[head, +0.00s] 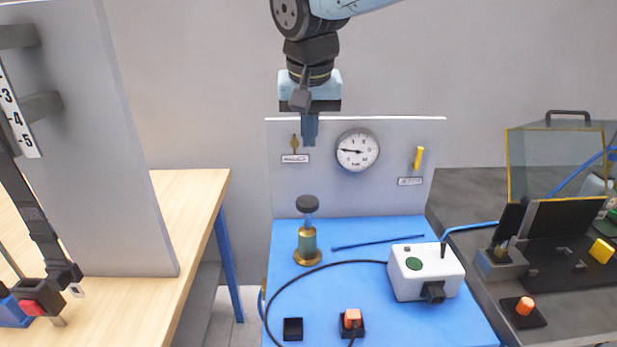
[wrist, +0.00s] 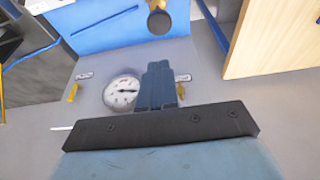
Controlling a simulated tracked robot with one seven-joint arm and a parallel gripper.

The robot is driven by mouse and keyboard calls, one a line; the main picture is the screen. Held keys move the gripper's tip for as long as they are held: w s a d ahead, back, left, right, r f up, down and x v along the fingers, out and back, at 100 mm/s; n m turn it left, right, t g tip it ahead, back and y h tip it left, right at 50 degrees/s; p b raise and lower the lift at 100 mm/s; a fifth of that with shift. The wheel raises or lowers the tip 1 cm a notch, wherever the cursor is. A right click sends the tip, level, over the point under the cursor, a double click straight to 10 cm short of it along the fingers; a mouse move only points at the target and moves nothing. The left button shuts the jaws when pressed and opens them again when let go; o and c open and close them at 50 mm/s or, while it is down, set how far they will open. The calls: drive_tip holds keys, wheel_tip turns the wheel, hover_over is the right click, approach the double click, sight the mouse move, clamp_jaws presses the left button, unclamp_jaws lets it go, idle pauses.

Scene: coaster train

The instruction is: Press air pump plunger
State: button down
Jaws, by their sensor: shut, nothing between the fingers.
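In the wrist view the knob (wrist: 159,22) shows at the top edge, beyond the fingertips. My gripper (head: 310,140) hangs pointing down, above the knob and apart from it, in front of the back panel. Its fingers (wrist: 160,70) are shut together with nothing between them.
The grey back panel (head: 350,195) carries a round gauge (head: 357,150) and a yellow lever (head: 419,158). A wooden table (head: 190,200) with an upright board stands left.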

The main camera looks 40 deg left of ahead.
approach(309, 199)
drive_tip(key=x, duration=0.5)
drive_tip(key=shift+w+a+f, duration=0.1)
drive_tip(key=shift+w+a, duration=0.05)
drive_tip(key=shift+a, duration=0.05)
drive_tip(key=shift+f, duration=0.7)
